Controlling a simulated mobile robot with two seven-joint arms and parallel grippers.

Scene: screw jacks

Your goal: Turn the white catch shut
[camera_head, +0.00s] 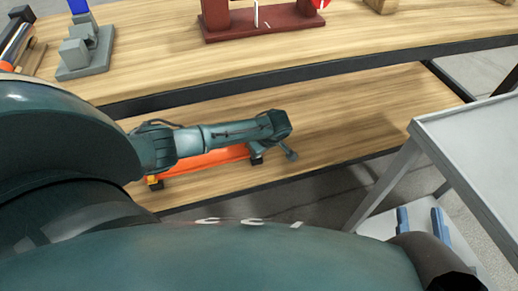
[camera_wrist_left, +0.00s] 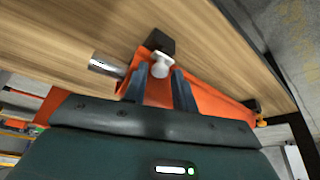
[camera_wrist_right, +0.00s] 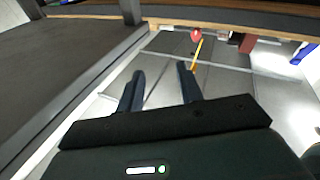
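The white catch (camera_wrist_left: 161,68) shows in the left wrist view, on an orange screw jack (camera_wrist_left: 212,97) that lies on the wooden lower shelf. A black block sits just behind the catch. My left gripper (camera_wrist_left: 160,84) is open, its two dark fingers pointing at the catch, one to each side. I cannot tell whether they touch it. In the head view, the jack (camera_head: 205,160) is partly hidden under my left arm, and the catch is not visible. My right gripper (camera_head: 421,220) is open and empty beside the grey table.
A grey table (camera_head: 470,150) stands at the right. The bench top (camera_head: 330,38) above the shelf holds a dark red stand (camera_head: 262,22) and a grey stepped block (camera_head: 85,52). A shiny metal cylinder (camera_wrist_left: 106,65) lies left of the catch. The shelf's right part is clear.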

